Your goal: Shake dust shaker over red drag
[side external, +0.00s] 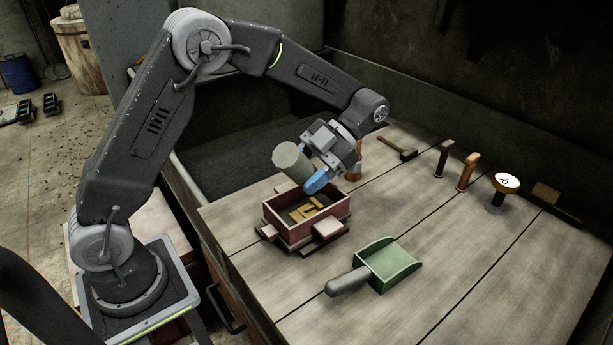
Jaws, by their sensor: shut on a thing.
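My gripper (318,182), with blue fingers, is shut on the dust shaker (291,158), a pale grey-green cylinder. The shaker is tilted and held in the air above the back left part of the red drag. The red drag (320,228) is an open reddish box on the wooden bench, with yellowish pattern pieces (306,211) on its dark floor. My gripper partly hides the back edge of the drag. No falling dust can be made out.
A green scoop (388,262) with a grey handle lies in front right of the drag. A hammer (395,150), upright tools (467,172), a round white-faced tool (506,183) and a brush (546,193) stand or lie along the back. The bench's right front is clear.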

